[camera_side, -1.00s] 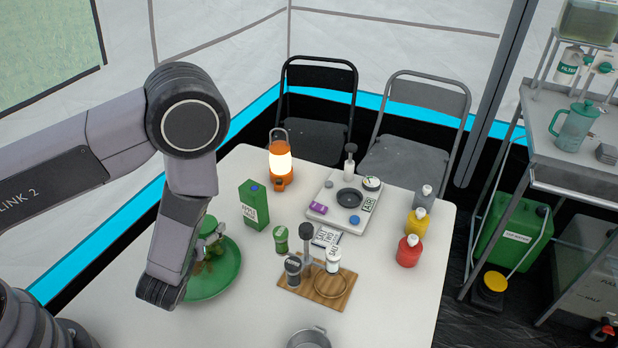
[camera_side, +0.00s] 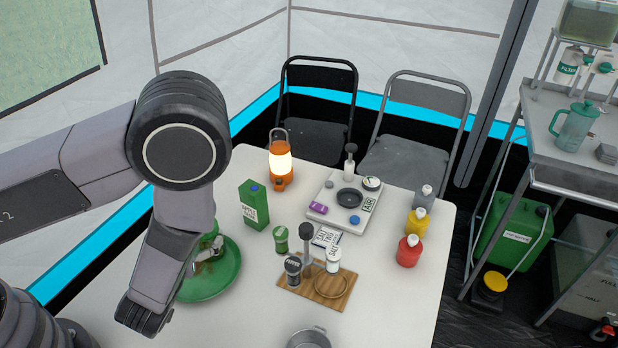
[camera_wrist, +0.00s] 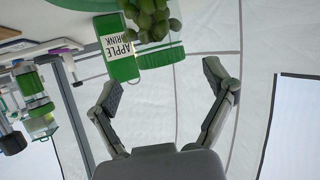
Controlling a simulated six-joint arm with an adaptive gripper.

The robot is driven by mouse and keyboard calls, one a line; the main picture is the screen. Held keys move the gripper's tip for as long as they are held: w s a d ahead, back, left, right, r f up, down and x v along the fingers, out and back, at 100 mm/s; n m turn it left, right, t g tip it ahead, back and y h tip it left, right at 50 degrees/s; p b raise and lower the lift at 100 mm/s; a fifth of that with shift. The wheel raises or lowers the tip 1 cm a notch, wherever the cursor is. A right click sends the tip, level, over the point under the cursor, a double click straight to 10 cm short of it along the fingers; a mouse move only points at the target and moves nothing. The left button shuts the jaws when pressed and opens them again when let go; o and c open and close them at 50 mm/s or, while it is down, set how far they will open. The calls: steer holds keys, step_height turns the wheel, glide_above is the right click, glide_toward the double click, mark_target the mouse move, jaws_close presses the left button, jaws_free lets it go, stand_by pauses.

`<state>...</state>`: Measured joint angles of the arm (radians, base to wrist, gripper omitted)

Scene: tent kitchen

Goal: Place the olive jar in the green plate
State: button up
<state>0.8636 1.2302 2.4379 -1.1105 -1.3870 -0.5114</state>
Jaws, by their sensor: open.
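The olive jar (camera_side: 212,249) has a green lid and stands over the green plate (camera_side: 222,286), apparently in it; my arm hides its left part. In the wrist view, which is upside down, the jar's olives (camera_wrist: 150,20) show at the top with the green lid below them. A piece of the green plate (camera_wrist: 82,4) shows at the upper edge. My gripper (camera_wrist: 163,86) is open with nothing between its fingers, and the jar is beyond the fingertips. In the side view my gripper is mostly hidden behind my own wrist.
A green apple drink carton (camera_side: 254,205) stands behind the plate. A green-topped shaker (camera_side: 281,239) and a wooden board (camera_side: 328,297) with shakers are to the right. An orange lantern (camera_side: 281,165) stands at the back. The table is clear in front of the plate.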

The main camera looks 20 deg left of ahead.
steer(key=w+d+r+n+g+h, duration=0.25)
steer(key=d+r+g+h, duration=0.2)
steer(key=r, duration=0.55)
step_height(320, 180, up, 12)
steer(key=s+a+m+g+h, duration=0.1)
steer(key=a+m+h, duration=0.1)
steer(key=m+h, duration=0.15)
steer(key=s+a+r+m+y, duration=0.1)
steer(key=s+a+r, duration=0.4)
steer(key=s, duration=0.4)
steer(key=s+a+r+m+g+y, duration=0.1)
steer(key=s+a+r+m, duration=0.1)
steer(key=s+a+r, duration=0.4)
steer(key=s+a, duration=0.2)
steer(key=s, duration=0.1)
steer(key=shift+a+r+m+y, duration=0.15)
steer(key=shift+m+y, duration=0.15)
steer(key=shift+g, duration=0.25)
